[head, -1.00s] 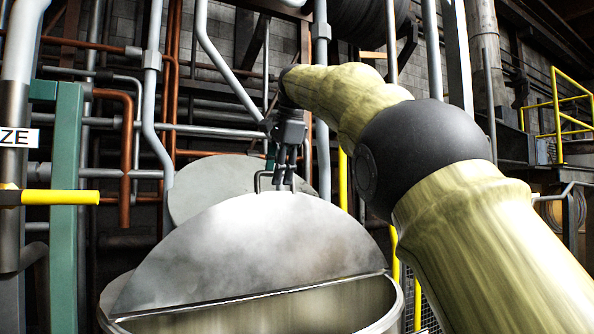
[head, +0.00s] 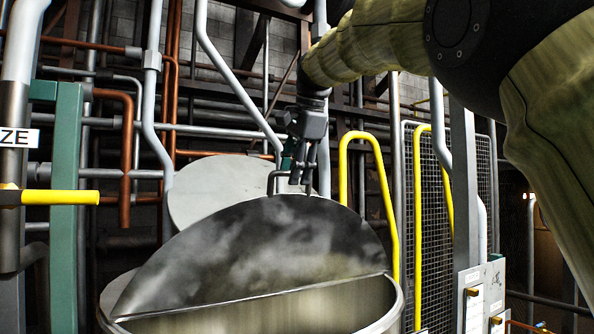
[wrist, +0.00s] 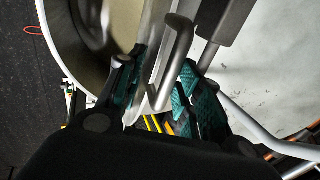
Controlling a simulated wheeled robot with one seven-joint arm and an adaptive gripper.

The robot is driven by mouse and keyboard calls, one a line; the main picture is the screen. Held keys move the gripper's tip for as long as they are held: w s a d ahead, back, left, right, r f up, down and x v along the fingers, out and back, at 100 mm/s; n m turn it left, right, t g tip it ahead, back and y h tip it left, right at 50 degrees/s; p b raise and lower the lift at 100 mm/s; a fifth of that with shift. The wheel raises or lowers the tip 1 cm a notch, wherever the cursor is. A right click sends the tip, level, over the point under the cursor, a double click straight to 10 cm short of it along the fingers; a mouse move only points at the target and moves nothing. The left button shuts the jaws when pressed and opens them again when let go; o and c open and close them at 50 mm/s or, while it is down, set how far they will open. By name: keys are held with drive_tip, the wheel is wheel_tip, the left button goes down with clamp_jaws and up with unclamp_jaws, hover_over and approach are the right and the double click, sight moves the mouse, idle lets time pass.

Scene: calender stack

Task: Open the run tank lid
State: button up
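The run tank (head: 398,316) is at the bottom of the head view, its front cut off. Its grey metal half-lid (head: 250,245) stands steeply raised from a straight edge across the tank mouth. A loop handle (head: 272,181) is at the lid's upper edge. My gripper (head: 297,180) comes down from above at this handle. The tank's pale rim (wrist: 48,38) shows at upper left there.
A pale round disc (head: 205,185) is behind the lid. Yellow rails (head: 384,185) and a mesh panel (head: 432,230) stand to the right. Grey pipes, a green post (head: 66,200) and a yellow-handled bar (head: 60,197) are on the left. A control box (head: 482,295) is at lower right.

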drive_tip(key=shift+s+d, duration=0.1)
drive_tip(key=shift+s, duration=0.1)
idle(0.3)
wheel_tip(320, 180, up, 12)
drive_tip(key=shift+s+d, duration=0.2)
drive_tip(key=shift+s, duration=0.15)
idle(1.7)
drive_tip(key=shift+r, duration=0.1)
